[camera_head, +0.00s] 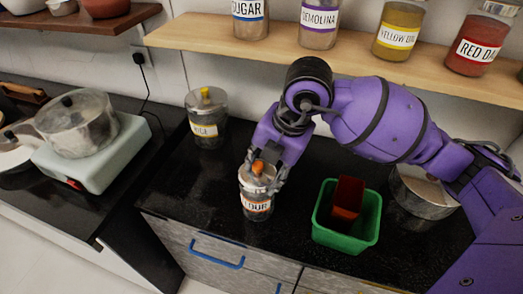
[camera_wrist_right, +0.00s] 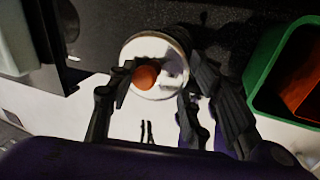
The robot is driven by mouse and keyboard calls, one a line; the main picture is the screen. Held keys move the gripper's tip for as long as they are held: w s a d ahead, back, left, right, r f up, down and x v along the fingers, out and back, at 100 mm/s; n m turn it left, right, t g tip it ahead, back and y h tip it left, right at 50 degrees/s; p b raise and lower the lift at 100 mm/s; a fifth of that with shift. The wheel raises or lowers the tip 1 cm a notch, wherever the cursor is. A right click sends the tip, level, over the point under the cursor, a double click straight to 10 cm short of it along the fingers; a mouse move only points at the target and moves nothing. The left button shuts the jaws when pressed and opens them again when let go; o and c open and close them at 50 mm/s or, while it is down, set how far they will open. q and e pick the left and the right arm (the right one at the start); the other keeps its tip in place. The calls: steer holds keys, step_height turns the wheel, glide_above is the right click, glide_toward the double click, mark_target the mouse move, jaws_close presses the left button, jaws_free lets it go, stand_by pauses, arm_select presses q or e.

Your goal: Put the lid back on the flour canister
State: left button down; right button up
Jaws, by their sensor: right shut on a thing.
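The flour canister (camera_head: 257,206) is a clear jar with a label, upright on the black counter near its front edge. Its pale lid (camera_wrist_right: 160,88) has an orange knob (camera_head: 258,167), which also shows in the right wrist view (camera_wrist_right: 145,76). The lid is over the canister's mouth; I cannot tell whether it is fully seated. My right gripper (camera_head: 263,172) is above the canister with its fingers on either side of the knob, shut on the lid. In the wrist view its fingers (camera_wrist_right: 155,84) partly cover the canister's rim. My left gripper is not in view.
A green bin (camera_head: 325,236) with a red box (camera_head: 347,198) stands right of the canister. A yellow-knobbed jar (camera_head: 207,128) stands behind left, a metal pot (camera_head: 420,192) at right. The shelf (camera_head: 350,50) with several jars hangs above. The hob (camera_head: 100,150) is left.

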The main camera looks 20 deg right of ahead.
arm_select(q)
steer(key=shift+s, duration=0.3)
arm_select(e)
steer(key=o, duration=1.2)
steer(key=shift+c, duration=0.2)
steer(key=o, duration=0.5)
steer(key=shift+c, duration=0.2)
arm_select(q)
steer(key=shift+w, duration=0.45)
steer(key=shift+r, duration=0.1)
arm_select(e)
steer(key=shift+r, duration=0.1)
